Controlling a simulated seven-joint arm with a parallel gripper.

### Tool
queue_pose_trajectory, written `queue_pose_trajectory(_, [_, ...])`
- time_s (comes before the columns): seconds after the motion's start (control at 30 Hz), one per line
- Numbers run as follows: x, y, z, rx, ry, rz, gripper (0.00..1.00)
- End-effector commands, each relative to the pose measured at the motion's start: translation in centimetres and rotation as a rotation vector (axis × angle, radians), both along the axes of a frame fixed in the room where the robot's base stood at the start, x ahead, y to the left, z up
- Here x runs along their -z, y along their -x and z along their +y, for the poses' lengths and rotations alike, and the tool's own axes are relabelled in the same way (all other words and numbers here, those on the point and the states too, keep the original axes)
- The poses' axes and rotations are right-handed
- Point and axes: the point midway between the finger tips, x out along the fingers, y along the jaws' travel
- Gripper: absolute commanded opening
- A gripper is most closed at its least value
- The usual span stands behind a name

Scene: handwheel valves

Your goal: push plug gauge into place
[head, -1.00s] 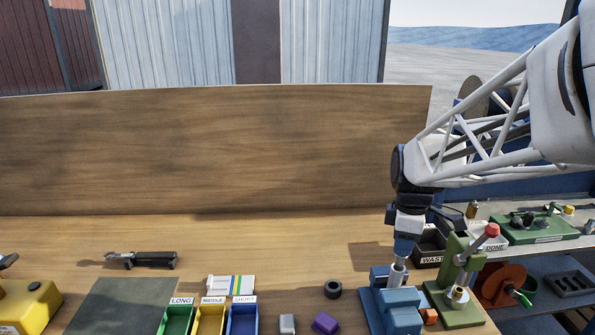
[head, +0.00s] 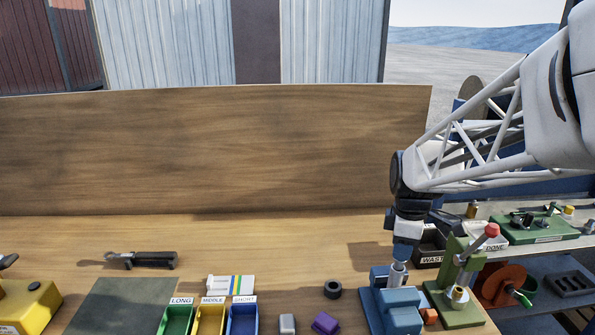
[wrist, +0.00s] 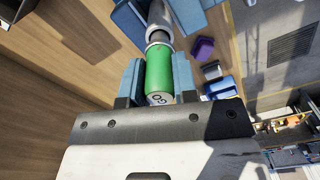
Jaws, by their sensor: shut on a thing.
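The plug gauge has a green grip marked GO (wrist: 159,72) and a metal end (wrist: 159,24). My gripper (wrist: 157,82) is shut on the green grip, with one blue finger on each side. In the head view my gripper (head: 402,252) points down above the blue fixture (head: 398,312), and the gauge's metal part (head: 397,276) shows beneath it at the fixture. The gauge looks close to upright. How deep its tip sits is hidden. The blue fixture also shows in the wrist view (wrist: 128,20).
A green press with a red knob (head: 491,230) stands close to the right of the fixture. A black ring (head: 333,289), a purple block (head: 325,323) and a grey block (head: 287,323) lie to its left. Labelled bins stand further left. The table behind is mostly clear.

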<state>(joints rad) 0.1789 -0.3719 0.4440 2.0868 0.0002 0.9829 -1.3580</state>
Motion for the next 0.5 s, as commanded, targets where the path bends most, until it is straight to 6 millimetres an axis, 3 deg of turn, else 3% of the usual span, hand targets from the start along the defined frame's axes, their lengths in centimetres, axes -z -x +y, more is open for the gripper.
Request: queue_pose_trajectory(0.5, [0.73, 0.0, 0.0, 0.0, 0.0, -0.001, 0.01])
